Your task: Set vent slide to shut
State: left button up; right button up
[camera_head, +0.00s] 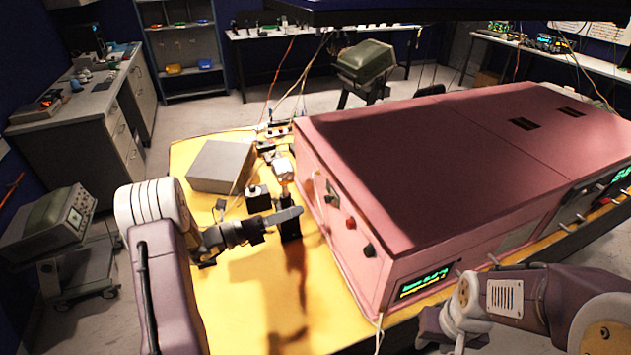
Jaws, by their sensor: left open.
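The large pink enclosure (440,150) fills the right half of the table. Its left end face carries a small slide-like fitting (332,193), a red button (350,223) and a black knob (369,250). I cannot tell for sure which part is the vent slide, or how it is set. My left gripper (290,216) is open and empty, just left of that end face and apart from it. My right gripper (432,326) is low in front of the enclosure, seen partly and dark; its jaws are unclear.
A grey box (220,165) and a small black device (258,198) stand on the yellow table (255,300) near my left arm. Cables run behind them. Dark slots (523,124) mark the enclosure's top. A lit green display (425,281) is on its front. The table's front left is clear.

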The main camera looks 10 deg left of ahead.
aim_at(326, 200)
pick_arm(q)
jog(key=p+x, duration=0.2)
jog(key=x, duration=0.6)
jog(key=shift+r, duration=0.1)
jog(key=shift+w+d, duration=0.3)
jog(key=shift+d, duration=0.2)
jog(key=shift+w+a, duration=0.1)
jog(key=shift+w, duration=0.05)
grip_shut()
dwell(0.6)
